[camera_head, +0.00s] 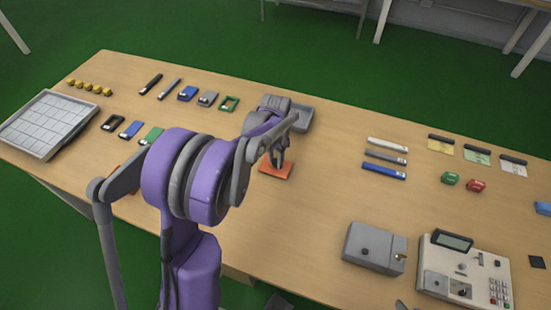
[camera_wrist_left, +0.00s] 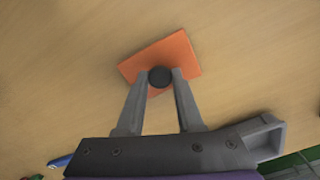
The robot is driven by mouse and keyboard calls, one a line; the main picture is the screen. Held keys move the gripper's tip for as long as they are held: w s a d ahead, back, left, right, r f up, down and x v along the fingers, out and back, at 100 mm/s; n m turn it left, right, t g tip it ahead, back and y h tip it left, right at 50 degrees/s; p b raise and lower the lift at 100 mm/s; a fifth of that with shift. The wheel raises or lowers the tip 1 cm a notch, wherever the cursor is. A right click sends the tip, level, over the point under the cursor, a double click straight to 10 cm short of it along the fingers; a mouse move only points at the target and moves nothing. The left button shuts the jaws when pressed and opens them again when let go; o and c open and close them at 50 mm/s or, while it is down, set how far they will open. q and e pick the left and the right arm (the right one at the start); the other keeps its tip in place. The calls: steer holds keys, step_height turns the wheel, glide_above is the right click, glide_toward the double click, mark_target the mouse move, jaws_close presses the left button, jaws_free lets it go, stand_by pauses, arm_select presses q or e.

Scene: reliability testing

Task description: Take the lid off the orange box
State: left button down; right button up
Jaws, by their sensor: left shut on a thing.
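The orange lid (camera_wrist_left: 178,52) shows in the left wrist view as a flat square with a round black knob (camera_wrist_left: 160,77) on it. My left gripper (camera_wrist_left: 160,85) is shut on the knob, one finger on each side. In the head view the gripper (camera_head: 277,163) is over the orange piece (camera_head: 281,172) near the middle of the table. The orange box itself cannot be told apart from the lid, so I cannot tell whether the lid is raised. My right gripper is not in view.
The wooden table (camera_head: 320,215) is bare around the orange piece. Blue, grey and white bars (camera_head: 385,170) lie to the right. A grey box (camera_head: 375,247) and a keypad device (camera_head: 465,270) stand at front right.

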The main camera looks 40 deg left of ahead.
arm_select(q)
steer(key=shift+f, duration=0.1)
steer(key=shift+f, duration=0.15)
steer(key=c, duration=0.6)
jaws_free()
steer(key=shift+o, duration=0.2)
